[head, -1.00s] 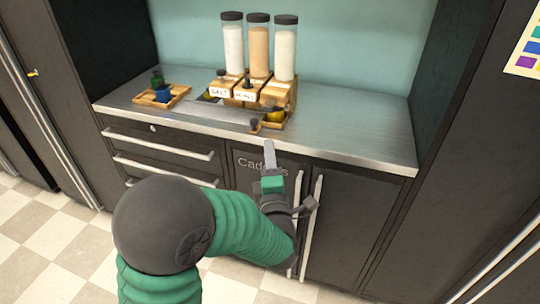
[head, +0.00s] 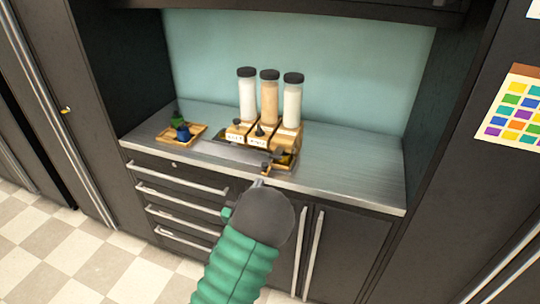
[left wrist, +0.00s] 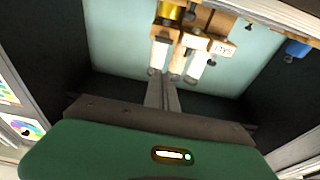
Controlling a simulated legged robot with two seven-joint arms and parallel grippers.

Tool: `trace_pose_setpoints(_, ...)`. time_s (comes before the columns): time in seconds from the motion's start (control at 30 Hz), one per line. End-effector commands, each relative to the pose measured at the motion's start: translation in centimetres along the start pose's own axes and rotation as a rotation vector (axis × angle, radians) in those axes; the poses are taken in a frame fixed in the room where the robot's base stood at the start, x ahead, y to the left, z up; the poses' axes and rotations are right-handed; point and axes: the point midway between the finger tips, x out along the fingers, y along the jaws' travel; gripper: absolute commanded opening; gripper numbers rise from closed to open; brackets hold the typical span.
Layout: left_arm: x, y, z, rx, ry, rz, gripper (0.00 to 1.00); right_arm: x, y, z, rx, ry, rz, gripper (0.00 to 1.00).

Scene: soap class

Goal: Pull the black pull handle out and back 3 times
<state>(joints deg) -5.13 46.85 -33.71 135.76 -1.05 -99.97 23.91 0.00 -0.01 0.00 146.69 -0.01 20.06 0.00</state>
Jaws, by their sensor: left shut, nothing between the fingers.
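A wooden dispenser stand (head: 282,137) with three tall black-capped jars (head: 269,98) sits on the metal counter. Small black pull handles stick out at its front: one at the left jar (head: 236,122), one at the middle jar (head: 259,131), and a lower one (head: 265,167) near the counter's front edge. I cannot tell which one the task means. My left gripper (head: 258,182) is at the counter's front edge, just below the lower handle, apparently not holding it. In the left wrist view its fingers (left wrist: 162,95) are together and empty, with the stand upside down beyond. My right gripper is not in view.
A wooden tray (head: 196,139) with blue and green items is on the counter's left. The counter's right side (head: 350,170) is clear. Drawers with bar handles (head: 182,176) and cupboard doors are below. Dark side walls and an upper cabinet frame the niche.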

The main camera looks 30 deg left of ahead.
Motion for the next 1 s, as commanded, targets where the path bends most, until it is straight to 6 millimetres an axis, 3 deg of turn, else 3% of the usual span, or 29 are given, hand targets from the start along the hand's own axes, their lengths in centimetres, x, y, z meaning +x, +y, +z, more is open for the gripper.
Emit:
trace_pose_setpoints(0.43,9.2,0.0,-0.2,-0.005,0.005,-0.001,0.0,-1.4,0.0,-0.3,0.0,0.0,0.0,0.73)
trace_pose_setpoints(0.5,10.1,0.0,1.1,-0.005,0.002,-0.002,0.0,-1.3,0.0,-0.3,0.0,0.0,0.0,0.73)
trace_pose_setpoints(0.7,11.7,-0.1,2.6,-0.007,0.003,-0.004,0.0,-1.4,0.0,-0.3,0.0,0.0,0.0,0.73)
trace_pose_setpoints(1.0,11.8,-0.1,2.8,-0.008,0.004,-0.005,0.0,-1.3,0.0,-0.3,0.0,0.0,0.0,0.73)
